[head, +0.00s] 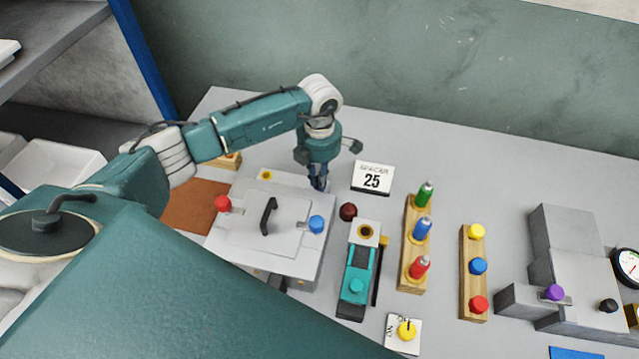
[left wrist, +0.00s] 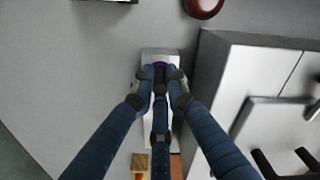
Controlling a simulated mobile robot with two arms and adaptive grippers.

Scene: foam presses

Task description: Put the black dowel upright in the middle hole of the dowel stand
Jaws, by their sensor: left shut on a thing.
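My left gripper (head: 318,186) points down just behind the grey press box. In the left wrist view its fingertips (left wrist: 161,80) are shut on a small dark thing, which looks like the black dowel (left wrist: 160,68); the fingers hide most of it. It is over one end of a narrow pale block (left wrist: 149,54), which looks like the dowel stand. The block's other end, with a yellow ring, shows in the head view (head: 279,177). Its middle is hidden by the fingers, and I cannot tell whether the dowel touches it. My right gripper is not in view.
The press box (head: 262,240) with red and blue knobs stands close beside the gripper. A calendar card (head: 372,179) and a dark red ball (head: 348,211) are to its right. Wooden racks (head: 412,285) (head: 473,300) and a grey machine (head: 565,245) stand further right. The back right table is clear.

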